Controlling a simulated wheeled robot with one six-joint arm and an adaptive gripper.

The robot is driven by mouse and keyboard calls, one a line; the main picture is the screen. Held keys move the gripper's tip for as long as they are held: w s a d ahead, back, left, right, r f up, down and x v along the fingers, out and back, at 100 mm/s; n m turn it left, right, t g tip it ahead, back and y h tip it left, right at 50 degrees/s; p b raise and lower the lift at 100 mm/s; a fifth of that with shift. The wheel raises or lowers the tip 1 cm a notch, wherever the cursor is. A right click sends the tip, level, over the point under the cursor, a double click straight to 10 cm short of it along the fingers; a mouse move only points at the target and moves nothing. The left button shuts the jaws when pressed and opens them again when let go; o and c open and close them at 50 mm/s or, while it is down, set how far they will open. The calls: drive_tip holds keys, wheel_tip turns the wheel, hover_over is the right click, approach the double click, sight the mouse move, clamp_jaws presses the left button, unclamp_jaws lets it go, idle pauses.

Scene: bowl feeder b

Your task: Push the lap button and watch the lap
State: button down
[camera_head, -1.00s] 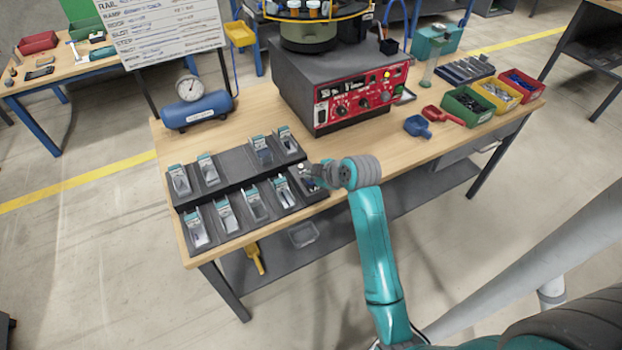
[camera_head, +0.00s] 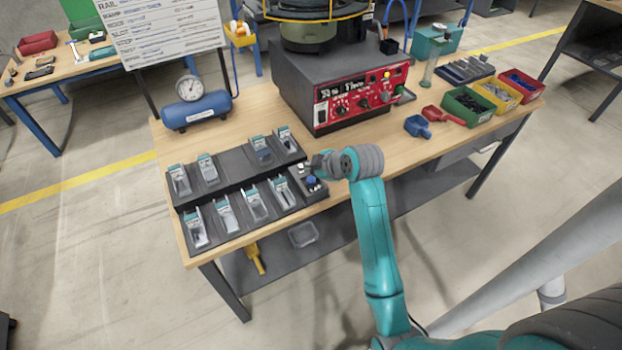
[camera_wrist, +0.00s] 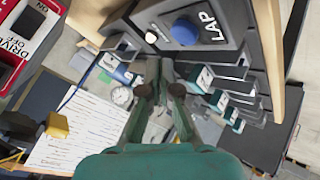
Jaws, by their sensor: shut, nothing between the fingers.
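The lap button is a round blue button (camera_wrist: 185,31) beside the word LAP on a dark box (camera_wrist: 228,32), in the wrist view. A smaller white button (camera_wrist: 151,37) sits next to it. In the head view the blue button (camera_head: 313,181) shows at the right end of the row of small bins. My gripper (camera_head: 320,163) is shut and empty, a little behind and above the button. In the wrist view my gripper (camera_wrist: 159,68) lies below the blue button in the picture, apart from it.
Angled bins (camera_head: 228,215) with parts stand left of the button box. The feeder's red control panel (camera_head: 362,98) is behind it. A blue air tank (camera_head: 196,110) with a gauge is at the back left. Scoops and coloured bins (camera_head: 468,107) lie right.

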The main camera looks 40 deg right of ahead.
sight(312, 181)
drive_tip(key=shift+r, duration=1.75)
drive_tip(key=s+a+f+m+t, duration=0.2)
drive_tip(key=s+a+f+m, duration=0.3)
drive_tip(key=s+a+f, duration=0.95)
drive_tip(key=s+a+r+m+t, duration=0.1)
drive_tip(key=s+a+r, duration=0.2)
drive_tip(key=s, duration=0.5)
drive_tip(key=s+a+r+m+t, duration=0.1)
drive_tip(key=s+a+r, duration=0.2)
drive_tip(key=s+r, duration=0.2)
drive_tip(key=s+a+r+m+t, duration=0.1)
drive_tip(key=s+a+r, duration=0.2)
drive_tip(key=s, duration=0.8)
drive_tip(key=shift+s+r+t+y, duration=0.3)
drive_tip(key=shift+s+r+y, duration=0.1)
drive_tip(key=shift+r, duration=0.3)
idle(1.7)
